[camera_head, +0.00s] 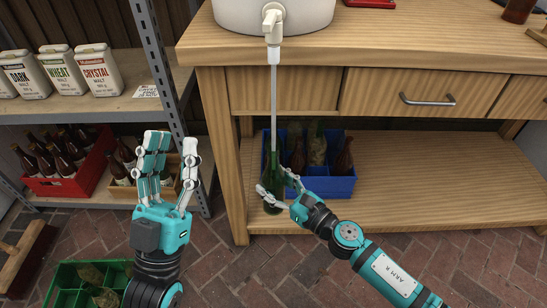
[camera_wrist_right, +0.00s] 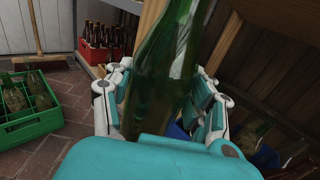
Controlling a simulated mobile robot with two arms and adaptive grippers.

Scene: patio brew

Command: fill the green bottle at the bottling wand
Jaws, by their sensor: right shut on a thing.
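The green bottle (camera_head: 273,172) is upright below the bench edge in the head view, and fills the middle of the right wrist view (camera_wrist_right: 160,85). My right gripper (camera_head: 276,193) is shut around its lower body. The bottling wand (camera_head: 273,98) hangs from the white tap (camera_head: 272,27) on the white bucket (camera_head: 305,14). Its lower end meets the bottle's neck; how far it reaches inside is hard to tell. The liquid level cannot be made out. My left gripper (camera_head: 167,160) is raised at the left, fingers spread, open and empty.
A blue crate (camera_head: 325,187) with bottles stands on the low shelf behind the bottle. A red crate (camera_head: 70,182) of brown bottles and malt packs (camera_head: 62,70) are on the left rack. A green crate (camera_head: 68,282) and broom (camera_head: 25,255) are at lower left.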

